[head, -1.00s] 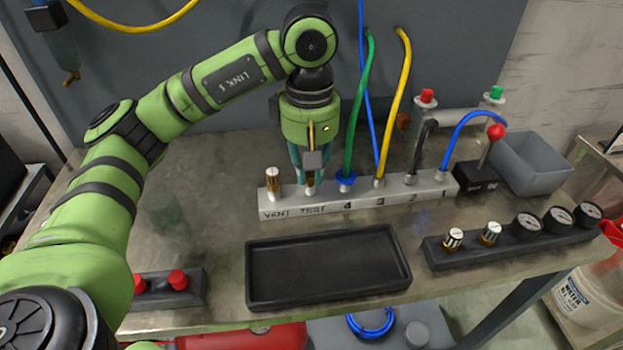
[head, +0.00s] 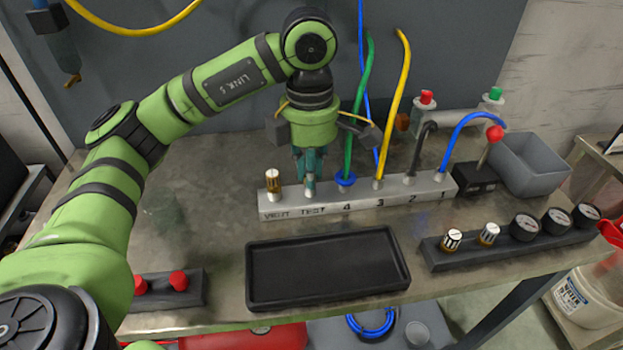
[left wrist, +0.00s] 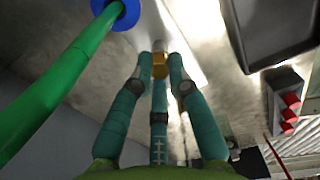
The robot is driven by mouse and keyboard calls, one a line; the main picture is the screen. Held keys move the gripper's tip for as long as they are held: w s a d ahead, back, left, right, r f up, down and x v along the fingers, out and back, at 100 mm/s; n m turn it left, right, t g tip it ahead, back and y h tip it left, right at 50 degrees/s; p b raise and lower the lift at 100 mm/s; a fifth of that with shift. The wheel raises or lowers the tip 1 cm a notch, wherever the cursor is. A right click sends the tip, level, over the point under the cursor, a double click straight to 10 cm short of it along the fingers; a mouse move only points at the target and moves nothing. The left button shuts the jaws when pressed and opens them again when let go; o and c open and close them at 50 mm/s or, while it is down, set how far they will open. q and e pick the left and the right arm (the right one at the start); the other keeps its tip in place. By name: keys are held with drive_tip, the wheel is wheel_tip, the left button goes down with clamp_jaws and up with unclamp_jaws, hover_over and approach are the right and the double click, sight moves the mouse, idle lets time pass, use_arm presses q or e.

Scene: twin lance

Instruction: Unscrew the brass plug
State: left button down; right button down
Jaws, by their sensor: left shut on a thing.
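My left gripper (head: 310,178) comes down from above on the TEST port of the grey manifold block (head: 330,205). Its teal fingers are shut on the brass plug, which they hide in the head view. In the left wrist view the brass plug (left wrist: 160,66) shows between the fingertips. I cannot tell how far its thread sits in the port. A brass fitting with a white top (head: 273,181) stands upright on the VENT port to the left. My right gripper is not in view.
Right of my gripper, a green hose (head: 358,110) rises close by from port 4, with a yellow hose (head: 393,105) beyond. An empty black tray (head: 325,300) lies in front of the block. Gauges and two knobs sit on a strip (head: 508,248) at right.

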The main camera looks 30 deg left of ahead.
use_arm(q)
drive_tip(key=n, duration=0.6)
drive_tip(key=n+p, duration=0.1)
drive_tip(key=n, duration=0.5)
drive_tip(key=shift+n, duration=0.3)
drive_tip(key=c, duration=1.4)
unclamp_jaws()
drive_tip(key=shift+o, duration=0.2)
drive_tip(key=shift+a, duration=0.15)
